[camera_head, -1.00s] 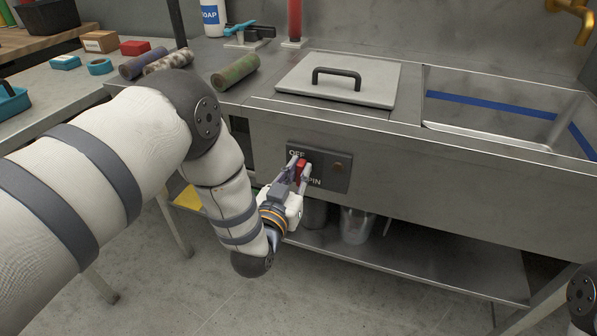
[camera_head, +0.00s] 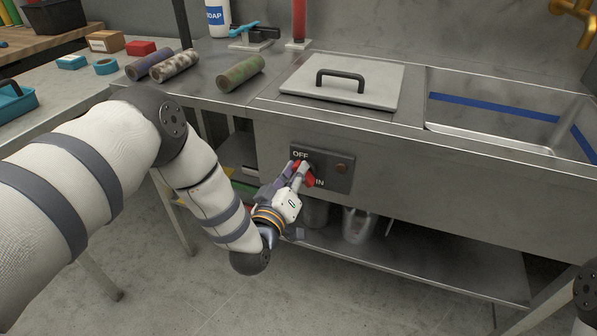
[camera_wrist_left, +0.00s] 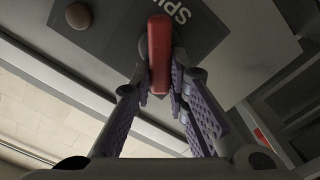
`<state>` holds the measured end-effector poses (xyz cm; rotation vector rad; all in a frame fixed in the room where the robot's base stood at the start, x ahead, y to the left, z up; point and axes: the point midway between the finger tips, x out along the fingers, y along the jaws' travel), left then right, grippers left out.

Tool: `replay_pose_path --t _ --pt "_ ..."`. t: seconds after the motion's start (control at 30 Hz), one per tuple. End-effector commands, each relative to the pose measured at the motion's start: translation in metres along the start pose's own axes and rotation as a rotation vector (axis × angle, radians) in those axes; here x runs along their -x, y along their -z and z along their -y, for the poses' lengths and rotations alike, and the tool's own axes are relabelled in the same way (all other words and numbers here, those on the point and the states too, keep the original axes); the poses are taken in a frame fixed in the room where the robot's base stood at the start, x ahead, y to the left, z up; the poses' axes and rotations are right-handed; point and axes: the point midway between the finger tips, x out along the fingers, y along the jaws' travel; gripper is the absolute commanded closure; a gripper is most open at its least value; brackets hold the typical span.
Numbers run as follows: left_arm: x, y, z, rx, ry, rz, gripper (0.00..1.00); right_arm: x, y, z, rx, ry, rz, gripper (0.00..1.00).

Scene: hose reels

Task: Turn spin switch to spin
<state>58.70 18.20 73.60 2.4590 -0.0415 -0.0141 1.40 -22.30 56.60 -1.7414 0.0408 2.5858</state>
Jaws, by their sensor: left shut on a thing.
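The red spin switch (camera_wrist_left: 159,50) is a bar-shaped handle on a dark panel (camera_head: 340,172) on the front of the steel sink unit. In the head view, the panel reads OFF at the top, and a partly covered label ending in "IN" is below. In the left wrist view, "SPIN" is printed beside the handle. My left gripper (camera_head: 301,172) is shut on the red switch, with a finger on each side of it in the left wrist view (camera_wrist_left: 160,82). In the head view, the fingers partly hide the handle, which looks slanted. My right gripper is not in view.
A round brownish knob or lamp (camera_head: 342,168) is on the panel, right of the switch. A lid with a black handle (camera_head: 340,82) covers the counter above, left of the open basin (camera_head: 490,115). Clear containers stand on the lower shelf (camera_head: 440,262).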

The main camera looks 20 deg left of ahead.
Motion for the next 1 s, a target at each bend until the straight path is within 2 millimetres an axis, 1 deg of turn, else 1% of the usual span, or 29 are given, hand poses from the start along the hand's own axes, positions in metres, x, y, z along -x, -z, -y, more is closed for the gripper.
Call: replay_pose_path --t 0.6,0.8,1.0 --pt "0.001 -0.006 0.013 0.573 0.004 0.003 1.0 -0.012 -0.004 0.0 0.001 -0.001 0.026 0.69" --pt "0.001 -0.008 0.015 0.72 0.005 0.004 1.0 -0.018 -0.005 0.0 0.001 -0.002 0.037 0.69" --pt "0.001 -0.009 0.016 0.822 0.003 0.005 1.0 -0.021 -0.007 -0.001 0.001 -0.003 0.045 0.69"
